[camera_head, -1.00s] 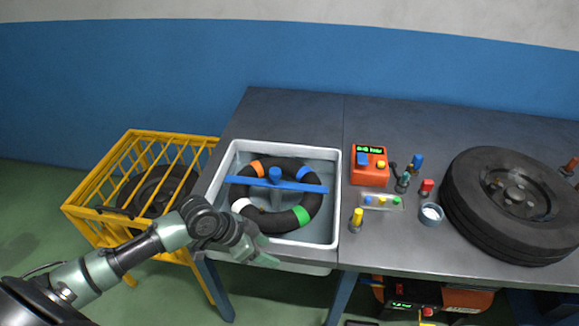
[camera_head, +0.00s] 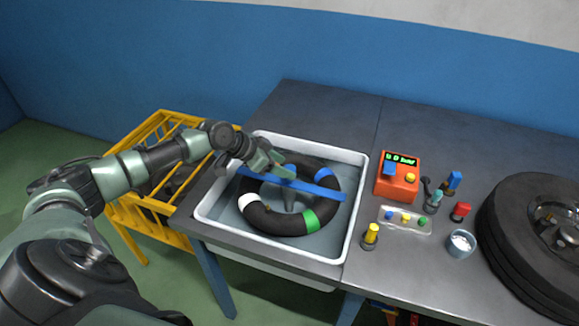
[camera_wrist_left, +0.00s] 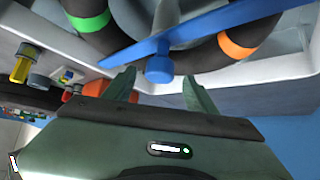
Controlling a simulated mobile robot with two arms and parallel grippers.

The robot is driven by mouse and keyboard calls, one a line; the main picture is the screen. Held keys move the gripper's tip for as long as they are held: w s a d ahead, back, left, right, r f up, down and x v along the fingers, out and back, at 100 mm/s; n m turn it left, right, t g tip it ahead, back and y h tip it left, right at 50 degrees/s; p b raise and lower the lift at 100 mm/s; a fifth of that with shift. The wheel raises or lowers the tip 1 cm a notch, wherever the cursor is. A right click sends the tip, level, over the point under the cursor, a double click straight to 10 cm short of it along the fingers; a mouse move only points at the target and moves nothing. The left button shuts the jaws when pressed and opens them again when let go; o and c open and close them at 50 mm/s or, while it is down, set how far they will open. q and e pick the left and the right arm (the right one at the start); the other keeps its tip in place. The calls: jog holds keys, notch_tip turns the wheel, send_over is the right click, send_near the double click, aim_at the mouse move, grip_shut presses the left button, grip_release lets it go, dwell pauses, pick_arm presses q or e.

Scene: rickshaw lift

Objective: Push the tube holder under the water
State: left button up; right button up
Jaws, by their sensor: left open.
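The tube holder (camera_head: 318,189) is a blue bar with a blue knob at its middle, lying across a black inner tube (camera_head: 262,216) with white, green and blue bands. The tube lies in a white basin of water (camera_head: 208,208). My left gripper (camera_head: 284,172) is open over the holder's middle and partly hides the bar and knob in the head view. In the left wrist view, the blue knob (camera_wrist_left: 160,69) shows between and just beyond the two spread fingertips (camera_wrist_left: 160,86); I cannot tell whether they touch it. An orange band also shows there. My right gripper is out of view.
Right of the basin stand an orange device (camera_head: 397,177), a tray of coloured caps (camera_head: 404,219), a yellow-topped bottle (camera_head: 370,236) and a small cup (camera_head: 461,243). A large tyre (camera_head: 530,240) lies farther right. A yellow cage (camera_head: 135,205) stands left of the table.

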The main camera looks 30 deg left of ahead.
aim_at(289, 168)
pick_arm(q)
jog(key=shift+x, duration=1.6)
jog(key=shift+r, duration=0.1)
grip_shut()
